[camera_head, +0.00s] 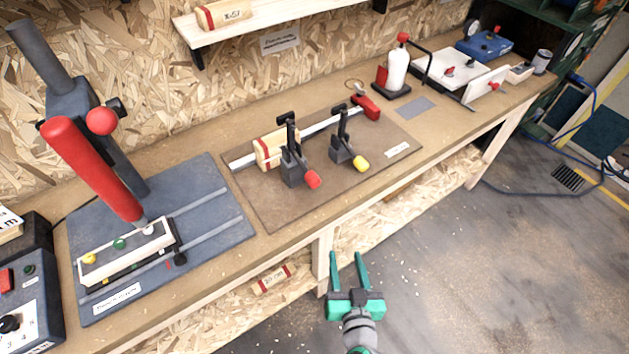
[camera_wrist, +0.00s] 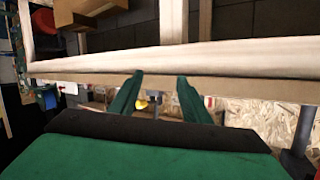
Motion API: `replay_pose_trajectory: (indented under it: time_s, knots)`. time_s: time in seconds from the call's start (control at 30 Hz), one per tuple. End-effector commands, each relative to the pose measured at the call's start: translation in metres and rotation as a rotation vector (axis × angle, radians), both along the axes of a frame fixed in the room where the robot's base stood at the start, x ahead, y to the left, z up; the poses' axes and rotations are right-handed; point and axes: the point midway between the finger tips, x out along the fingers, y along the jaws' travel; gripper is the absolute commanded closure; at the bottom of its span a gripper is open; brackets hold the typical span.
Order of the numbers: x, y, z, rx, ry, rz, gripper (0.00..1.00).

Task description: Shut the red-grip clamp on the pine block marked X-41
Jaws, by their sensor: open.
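The red-grip clamp (camera_head: 294,163) is a black toggle clamp on a brown board (camera_head: 262,204) on the bench. A similar clamp with a yellow tip (camera_head: 361,163) stands to the right. My gripper (camera_head: 346,254) is open and empty, in front of the bench edge and apart from the clamps. Its green fingers also show in the wrist view (camera_wrist: 160,77).
A press with a long red lever (camera_head: 92,168) stands left on a blue-grey plate. A shelf (camera_head: 250,36) above holds a banded block (camera_head: 224,13); another block (camera_head: 273,279) lies below the bench. A red-and-white bottle (camera_head: 397,70) stands farther right.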

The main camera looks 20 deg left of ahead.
Motion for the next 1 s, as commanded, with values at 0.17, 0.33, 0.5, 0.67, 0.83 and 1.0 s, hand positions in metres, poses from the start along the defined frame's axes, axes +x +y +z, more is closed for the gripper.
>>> replay_pose_trajectory:
  time_s: [0.17,0.33,0.5,0.67,0.83,1.0]
  knots:
    - [0.039,0.018,0.059,-0.013,-0.147,0.221,0.57]
    - [0.050,0.030,0.109,-0.052,-0.294,0.406,0.57]
    - [0.049,0.035,0.138,-0.085,-0.390,0.514,0.57]
    - [0.050,0.040,0.146,-0.095,-0.417,0.546,0.57]
    - [0.063,0.057,0.145,-0.094,-0.416,0.548,0.57]
    - [0.081,0.082,0.145,-0.095,-0.417,0.548,0.57]
